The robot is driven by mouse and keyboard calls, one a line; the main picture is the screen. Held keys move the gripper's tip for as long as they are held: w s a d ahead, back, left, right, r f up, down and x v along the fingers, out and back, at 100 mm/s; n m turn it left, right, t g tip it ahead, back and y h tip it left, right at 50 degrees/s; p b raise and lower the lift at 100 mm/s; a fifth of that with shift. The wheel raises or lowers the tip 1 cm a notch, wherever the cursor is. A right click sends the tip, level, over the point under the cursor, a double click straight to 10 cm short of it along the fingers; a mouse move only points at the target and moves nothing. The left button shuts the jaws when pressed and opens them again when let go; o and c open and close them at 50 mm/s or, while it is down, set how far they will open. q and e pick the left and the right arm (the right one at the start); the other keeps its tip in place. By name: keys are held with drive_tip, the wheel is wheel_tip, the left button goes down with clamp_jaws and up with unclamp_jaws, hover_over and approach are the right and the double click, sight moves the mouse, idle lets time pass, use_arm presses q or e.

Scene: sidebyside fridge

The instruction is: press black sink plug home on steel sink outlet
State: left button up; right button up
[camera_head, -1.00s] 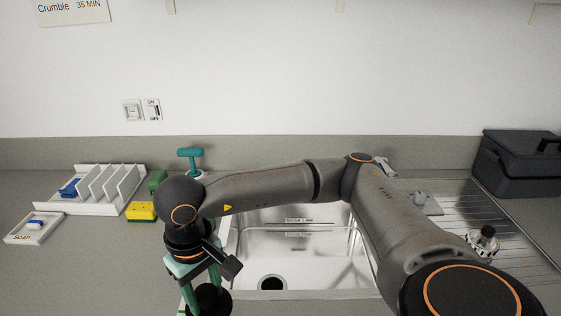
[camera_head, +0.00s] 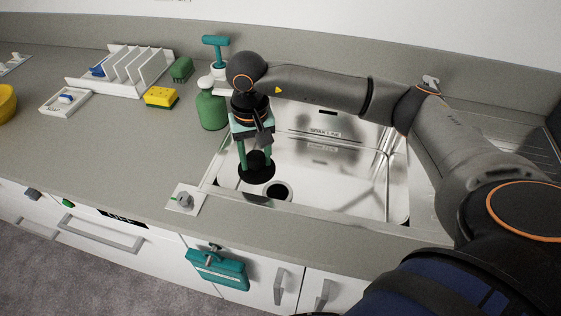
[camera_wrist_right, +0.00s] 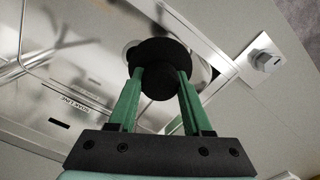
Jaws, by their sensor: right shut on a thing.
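The black sink plug (camera_head: 257,172) is a dark disc with a knob, held by my right gripper (camera_head: 256,158). The gripper's green fingers are shut on the knob, which also shows in the right wrist view (camera_wrist_right: 158,82). The steel sink outlet (camera_head: 278,191) is a dark round hole in the sink floor, just right of and nearer than the plug in the head view. The plug appears above the sink floor, apart from the outlet. My left gripper is not in view.
The steel sink (camera_head: 350,190) has steep walls around the held plug. A green bottle (camera_head: 211,108) stands close by the sink's left edge. A grey knob on a white plate (camera_head: 184,200) sits at the front left corner. The counter farther left holds a rack (camera_head: 135,70) and a yellow sponge (camera_head: 160,97).

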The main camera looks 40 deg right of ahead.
use_arm(q)
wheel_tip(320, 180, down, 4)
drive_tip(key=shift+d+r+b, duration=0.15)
drive_tip(key=shift+b, duration=1.05)
use_arm(e)
drive_tip(key=w+d+f+m, duration=0.3)
drive_tip(key=d+f, duration=0.4)
drive_tip(key=f, duration=0.5)
drive_tip(key=shift+d+f+m, duration=0.3)
drive_tip(key=shift+d+m, duration=0.1)
drive_tip(key=shift+m, duration=0.5)
drive_tip(key=shift+w, duration=0.1)
